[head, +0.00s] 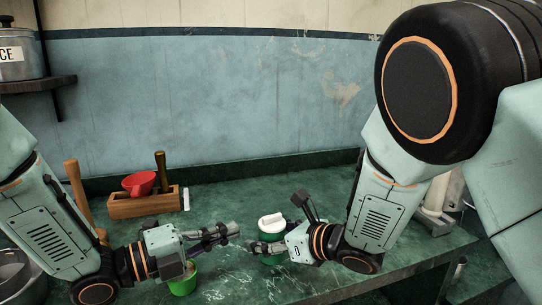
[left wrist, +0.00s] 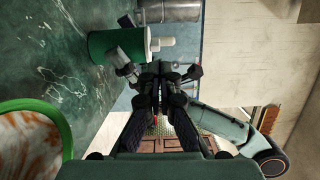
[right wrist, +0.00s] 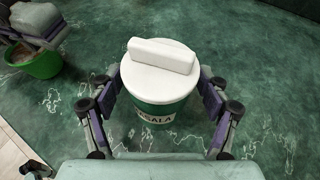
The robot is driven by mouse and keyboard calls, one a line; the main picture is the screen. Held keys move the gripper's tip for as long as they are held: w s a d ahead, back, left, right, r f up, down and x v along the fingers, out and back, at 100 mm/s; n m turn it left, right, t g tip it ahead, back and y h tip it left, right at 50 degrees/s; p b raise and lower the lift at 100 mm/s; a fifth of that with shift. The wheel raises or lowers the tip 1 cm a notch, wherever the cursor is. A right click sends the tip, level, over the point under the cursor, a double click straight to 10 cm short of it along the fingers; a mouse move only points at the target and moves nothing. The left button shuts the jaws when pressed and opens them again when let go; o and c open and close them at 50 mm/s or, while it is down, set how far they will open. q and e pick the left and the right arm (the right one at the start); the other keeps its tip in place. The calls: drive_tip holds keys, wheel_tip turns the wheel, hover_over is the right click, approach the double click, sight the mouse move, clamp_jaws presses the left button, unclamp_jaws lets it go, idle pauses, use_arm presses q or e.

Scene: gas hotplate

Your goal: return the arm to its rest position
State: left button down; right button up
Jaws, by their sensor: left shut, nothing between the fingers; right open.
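My left gripper (head: 228,233) is shut and empty, held above the counter beside the green cup (head: 184,284). Its closed fingers also show in the left wrist view (left wrist: 160,76), with the cup (left wrist: 62,128) and its brownish contents at lower left. My right gripper (head: 262,247) is open. In the right wrist view its fingers stand on either side of a green jar (right wrist: 150,108) with a white lid (right wrist: 160,62) and a partly hidden "MASALA" label. Whether the fingers touch the jar I cannot tell. The jar stands upright on the counter.
A wooden box (head: 148,205) with a red scoop (head: 139,183) stands at the back left of the green counter (head: 235,200). A metal pot (head: 20,58) sits on the wall shelf (head: 40,84). The counter behind the jar is clear.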

drive_tip(key=shift+d, duration=0.2)
use_arm(q)
drive_tip(key=shift+w+d, duration=0.2)
drive_tip(key=shift+d, duration=0.35)
drive_tip(key=shift+a, duration=0.1)
use_arm(e)
drive_tip(key=shift+a, duration=0.15)
